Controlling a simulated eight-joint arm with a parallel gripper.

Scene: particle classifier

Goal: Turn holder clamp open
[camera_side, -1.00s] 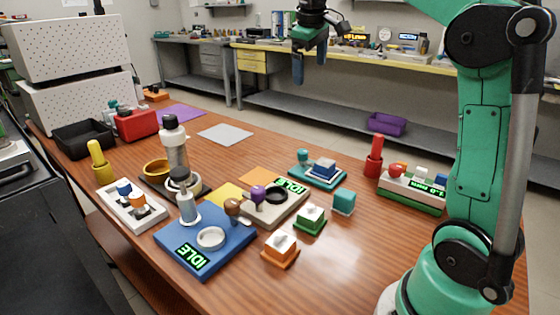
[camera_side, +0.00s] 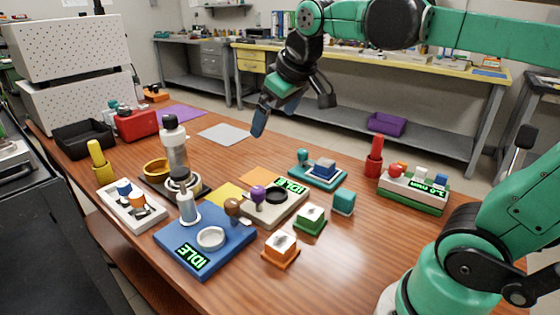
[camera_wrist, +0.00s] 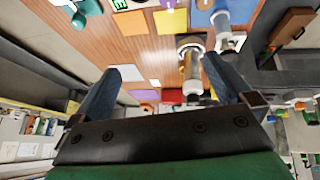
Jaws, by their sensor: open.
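No part is labelled as the holder clamp, and I cannot tell which part it is. A teal base (camera_side: 335,183) with a blue-and-white block (camera_side: 323,168) and a teal knob (camera_side: 301,155) stands mid-table. Nearby, a beige unit (camera_side: 262,212) reading IDLE has a purple knob (camera_side: 257,193) and a black ring (camera_side: 275,195). A blue unit (camera_side: 225,250) reading IDLE has a brown knob (camera_side: 232,207) and a white ring (camera_side: 211,238). My gripper (camera_side: 293,110) is open and empty, tilted in the air above the table's far side. Its spread fingers also show in the wrist view (camera_wrist: 166,64).
A tall white-and-black column (camera_side: 174,148) stands upright at left centre. A red post (camera_side: 374,157) and a readout box (camera_side: 413,191) stand at right. A teal cube (camera_side: 344,202), a green block (camera_side: 310,219) and an orange block (camera_side: 281,249) sit in front. The front right tabletop is clear.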

